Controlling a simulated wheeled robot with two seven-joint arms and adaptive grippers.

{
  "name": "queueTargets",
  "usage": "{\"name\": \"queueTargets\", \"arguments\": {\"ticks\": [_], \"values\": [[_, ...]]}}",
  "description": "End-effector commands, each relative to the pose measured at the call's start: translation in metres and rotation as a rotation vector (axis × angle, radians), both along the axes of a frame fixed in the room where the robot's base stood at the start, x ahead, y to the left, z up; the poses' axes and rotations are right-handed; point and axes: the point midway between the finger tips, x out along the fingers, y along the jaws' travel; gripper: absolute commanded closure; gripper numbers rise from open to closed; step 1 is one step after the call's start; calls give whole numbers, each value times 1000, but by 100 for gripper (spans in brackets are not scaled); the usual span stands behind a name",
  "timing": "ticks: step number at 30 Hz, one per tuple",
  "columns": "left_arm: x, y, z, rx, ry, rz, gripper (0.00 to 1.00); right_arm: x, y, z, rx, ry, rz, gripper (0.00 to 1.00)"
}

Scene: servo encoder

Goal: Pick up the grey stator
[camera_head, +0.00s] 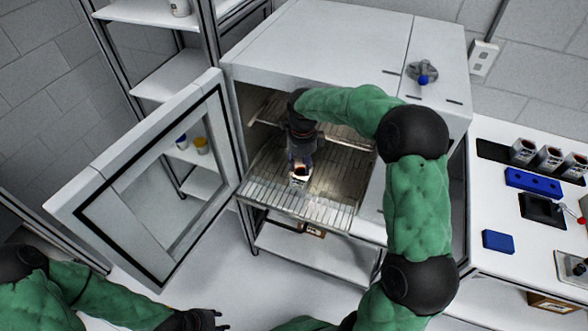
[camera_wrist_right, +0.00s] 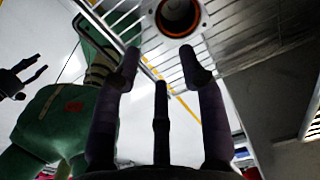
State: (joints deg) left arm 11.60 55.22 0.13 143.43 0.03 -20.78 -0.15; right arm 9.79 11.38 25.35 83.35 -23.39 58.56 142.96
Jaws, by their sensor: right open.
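The grey stator (camera_head: 300,180) stands on the wire rack (camera_head: 325,212) inside the open oven, near the rack's front. In the right wrist view, the stator (camera_wrist_right: 200,14) shows at the top, with an orange-brown ring around its dark bore. My right gripper (camera_head: 301,158) is inside the oven, just behind and above the stator in the head view, and partly covers it. In the right wrist view its fingers (camera_wrist_right: 160,70) are spread and empty, pointing toward the stator. My left gripper (camera_head: 212,320) is low at the front, away from the oven, with its fingers apart and empty.
The oven door (camera_head: 95,205) stands open at the left. On the right bench, several cylindrical parts (camera_head: 549,158) stand in a black holder, near a blue block with holes (camera_head: 533,181) and a blue box (camera_head: 498,241).

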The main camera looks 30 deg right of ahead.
Motion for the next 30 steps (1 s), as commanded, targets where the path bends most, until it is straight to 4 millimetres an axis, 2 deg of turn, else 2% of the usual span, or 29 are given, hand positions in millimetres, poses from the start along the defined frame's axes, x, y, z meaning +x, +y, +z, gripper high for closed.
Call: {"name": "queueTargets", "arguments": {"ticks": [7, 15, 23, 30], "values": [[0, 0, -3, 0, 1, 0, 60, 0, 0, -11, 1, 2, 1, 58], [0, 0, -12, 0, 1, 0, 60, -1, 1, -50, 2, 4, 1, 58], [0, 0, -16, 0, 0, 0, 60, 0, 2, -67, 1, 2, 2, 58], [0, 0, -27, 0, 0, 0, 60, 1, 6, -100, 2, 3, 2, 58]]}}
